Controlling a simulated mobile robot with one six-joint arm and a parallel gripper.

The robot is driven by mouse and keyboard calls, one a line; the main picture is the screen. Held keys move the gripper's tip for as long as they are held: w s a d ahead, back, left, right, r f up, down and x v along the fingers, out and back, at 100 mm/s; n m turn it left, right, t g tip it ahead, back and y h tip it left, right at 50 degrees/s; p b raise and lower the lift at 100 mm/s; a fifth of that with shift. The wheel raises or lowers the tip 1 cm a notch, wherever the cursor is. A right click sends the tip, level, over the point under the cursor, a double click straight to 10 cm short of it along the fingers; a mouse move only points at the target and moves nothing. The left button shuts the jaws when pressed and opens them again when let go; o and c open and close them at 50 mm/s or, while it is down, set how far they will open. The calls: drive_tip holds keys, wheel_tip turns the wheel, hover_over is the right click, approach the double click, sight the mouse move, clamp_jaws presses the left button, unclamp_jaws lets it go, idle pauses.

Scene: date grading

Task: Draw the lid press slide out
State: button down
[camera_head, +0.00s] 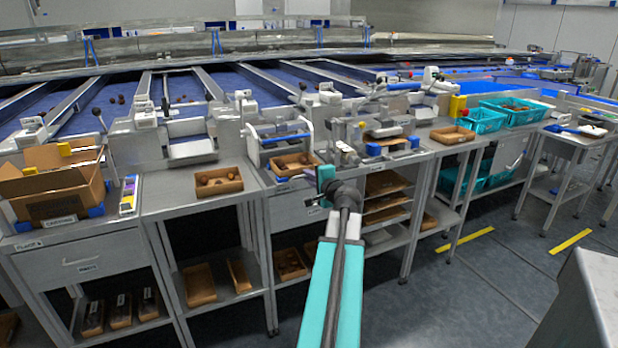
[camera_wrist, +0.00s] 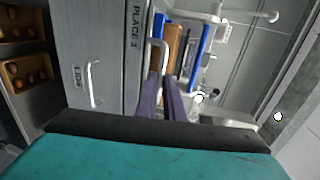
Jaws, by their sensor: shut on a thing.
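In the wrist view my gripper (camera_wrist: 162,84) has its two dark purple fingers closed on a pale bar handle (camera_wrist: 163,50), which I take to be the lid press slide's handle. The handle stands beside the bench edge strip labelled PLACE 3 (camera_wrist: 136,28). Most of the slide behind the handle is hidden, and I cannot tell how far out it is.
A drawer marked LIDS (camera_wrist: 78,78) with its own bar handle lies beside the strip. A brown tray (camera_wrist: 172,46) and blue parts (camera_wrist: 198,55) are close past the fingers. A cardboard tray of dates (camera_head: 218,182) stands on the bench to the left. The floor at right is partly open.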

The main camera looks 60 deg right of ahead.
drive_tip(key=shift+s+a+f, duration=0.1)
drive_tip(key=shift+s+f, duration=0.1)
drive_tip(key=c, duration=1.9)
unclamp_jaws()
drive_tip(key=shift+s+a, duration=0.1)
drive_tip(key=shift+r, duration=0.1)
drive_tip(key=b+v, duration=0.6)
drive_tip(key=v, duration=0.5)
drive_tip(key=shift+a+b, duration=0.15)
drive_tip(key=shift+b, duration=0.25)
drive_tip(key=shift+s+b, duration=0.2)
drive_tip(key=shift+b, duration=0.1)
